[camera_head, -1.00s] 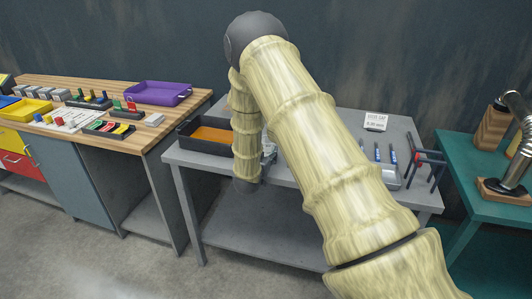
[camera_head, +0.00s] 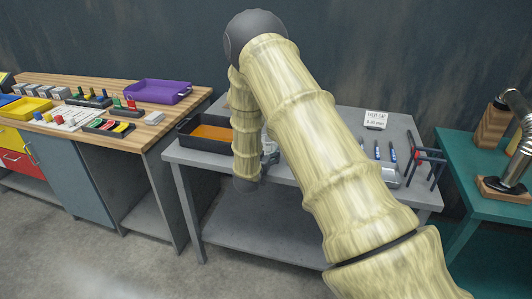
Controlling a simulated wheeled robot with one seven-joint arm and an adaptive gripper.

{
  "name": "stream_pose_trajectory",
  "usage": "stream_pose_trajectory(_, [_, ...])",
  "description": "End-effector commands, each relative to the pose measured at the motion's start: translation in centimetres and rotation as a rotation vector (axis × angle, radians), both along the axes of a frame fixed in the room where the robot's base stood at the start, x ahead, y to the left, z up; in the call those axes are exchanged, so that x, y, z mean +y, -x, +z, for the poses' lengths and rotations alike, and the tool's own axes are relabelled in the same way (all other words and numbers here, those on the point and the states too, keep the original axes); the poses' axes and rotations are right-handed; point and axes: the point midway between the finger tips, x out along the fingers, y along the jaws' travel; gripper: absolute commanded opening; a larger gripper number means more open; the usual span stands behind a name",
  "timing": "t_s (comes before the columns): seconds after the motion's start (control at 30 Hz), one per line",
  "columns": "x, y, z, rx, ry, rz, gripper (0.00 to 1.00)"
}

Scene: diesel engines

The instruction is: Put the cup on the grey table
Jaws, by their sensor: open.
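The grey table (camera_head: 317,202) stands in the middle, its top partly hidden behind my arm. I cannot make out a cup anywhere in view; one could be hidden behind my arm. A small blue-grey part beside my wrist, over the table's front area, looks like my gripper (camera_head: 270,158). Its fingers are mostly hidden by my arm, and nothing held shows. A pale, unclear shape (camera_head: 268,142) shows just above it, too small to identify.
A black tray with an orange inside (camera_head: 207,134) sits on the grey table's left. Blue-handled tools (camera_head: 378,151), a stand (camera_head: 427,157) and a sign (camera_head: 375,120) are at its right. A wooden bench (camera_head: 190,107) stands left and a teal table (camera_head: 460,160) right.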

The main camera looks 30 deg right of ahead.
Motion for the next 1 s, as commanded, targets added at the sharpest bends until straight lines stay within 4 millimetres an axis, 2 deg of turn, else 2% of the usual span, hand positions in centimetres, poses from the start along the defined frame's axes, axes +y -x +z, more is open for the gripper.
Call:
stream_pose_trajectory(0.5, [6.6,5.5,1.0,0.002,-0.001,0.003,0.73])
stream_pose_trajectory(0.8, [8.7,7.4,1.5,0.003,-0.001,0.002,0.73])
stream_pose_trajectory(0.9, [9.3,8.1,0.2,0.032,-0.012,0.021,0.73])
stream_pose_trajectory(0.97, [10.0,8.8,-1.7,0.076,-0.030,0.052,0.73])
stream_pose_trajectory(1.0, [10.6,9.6,-3.5,0.118,-0.046,0.079,0.73])
